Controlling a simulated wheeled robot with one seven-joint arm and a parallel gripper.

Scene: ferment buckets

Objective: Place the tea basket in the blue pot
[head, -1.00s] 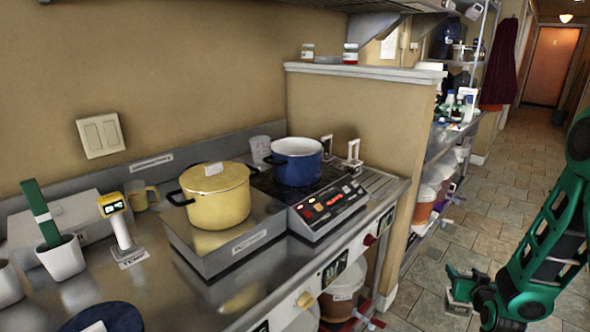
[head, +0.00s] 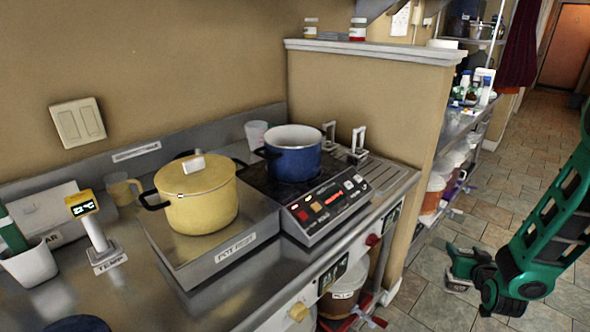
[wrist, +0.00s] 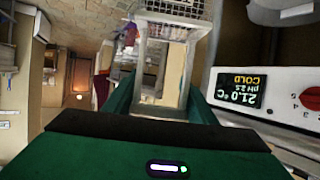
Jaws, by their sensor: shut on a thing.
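The blue pot (head: 293,160) stands open and upright on the black cooktop, with a pale inside; its bottom is hidden. My gripper (head: 460,264) is low at the right in the head view, out over the floor aisle and well apart from the pot. In the wrist view my gripper (wrist: 160,105) is shut on the grey frame-like handle of the tea basket (wrist: 188,8). The basket's wire mesh shows at the top edge, cut off by the picture.
A lidded yellow pot (head: 200,195) sits on the pot rest (head: 232,252), left of the cooktop (head: 325,208). Two metal handles (head: 357,140) stand on the drainboard right of the blue pot. A partition wall (head: 375,105) rises behind. The floor aisle (head: 410,310) is clear.

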